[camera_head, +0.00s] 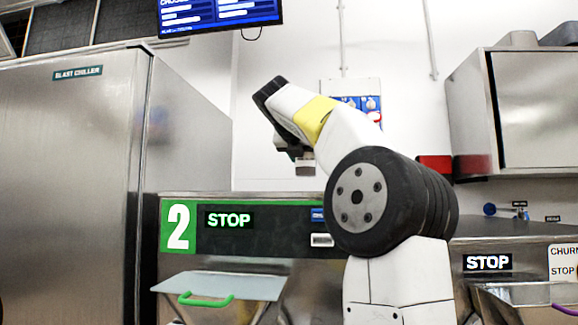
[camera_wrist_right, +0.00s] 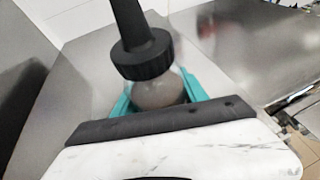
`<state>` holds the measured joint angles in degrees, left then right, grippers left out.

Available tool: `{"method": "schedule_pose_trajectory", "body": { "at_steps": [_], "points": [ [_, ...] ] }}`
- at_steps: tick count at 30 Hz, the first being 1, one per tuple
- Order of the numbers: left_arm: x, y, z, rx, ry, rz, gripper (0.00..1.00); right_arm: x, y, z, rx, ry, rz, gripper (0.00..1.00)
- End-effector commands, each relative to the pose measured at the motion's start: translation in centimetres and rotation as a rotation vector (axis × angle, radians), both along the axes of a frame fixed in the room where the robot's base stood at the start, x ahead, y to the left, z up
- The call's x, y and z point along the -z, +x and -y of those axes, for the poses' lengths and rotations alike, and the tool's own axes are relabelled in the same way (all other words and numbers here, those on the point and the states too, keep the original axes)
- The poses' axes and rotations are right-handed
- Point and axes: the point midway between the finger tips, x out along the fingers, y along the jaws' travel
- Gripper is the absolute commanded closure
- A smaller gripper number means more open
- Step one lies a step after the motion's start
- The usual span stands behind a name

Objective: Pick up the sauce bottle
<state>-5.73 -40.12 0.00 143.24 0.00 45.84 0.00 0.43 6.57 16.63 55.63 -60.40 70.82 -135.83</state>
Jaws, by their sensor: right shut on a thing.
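The sauce bottle (camera_wrist_right: 145,55) shows in the right wrist view, with a black cap, a black nozzle and a greyish, see-through body. My right gripper (camera_wrist_right: 160,92) has teal fingers on both sides of the body, just below the cap, and is shut on it. The lower part of the bottle is hidden behind the dark edge of my gripper. In the head view my right arm is raised and bent in the middle; the bottle cannot be made out there. My left gripper is in neither view.
A steel blast chiller (camera_head: 65,170) stands at the left. A freezer marked 2 has a display panel (camera_head: 265,240) and a lid with a green handle (camera_head: 205,299). Another machine reads STOP (camera_head: 487,263) at right. A steel wall cabinet (camera_head: 540,110) hangs above it.

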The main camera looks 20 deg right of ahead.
Motion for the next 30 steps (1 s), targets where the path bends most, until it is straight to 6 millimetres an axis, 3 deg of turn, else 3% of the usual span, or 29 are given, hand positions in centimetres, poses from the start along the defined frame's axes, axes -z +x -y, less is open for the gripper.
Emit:
{"method": "schedule_pose_trajectory", "body": {
  "at_steps": [15, 21, 30],
  "points": [
    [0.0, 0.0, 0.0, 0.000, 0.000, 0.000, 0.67, -1.0, -9.9, -4.4, -0.001, -0.001, 0.002, 0.90],
    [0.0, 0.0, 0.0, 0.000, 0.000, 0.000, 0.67, -1.2, -11.6, -5.2, -0.001, 0.000, 0.001, 0.90],
    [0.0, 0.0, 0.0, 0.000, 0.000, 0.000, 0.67, -1.2, -11.9, -5.3, -0.001, 0.000, 0.001, 0.90]
  ]
}}
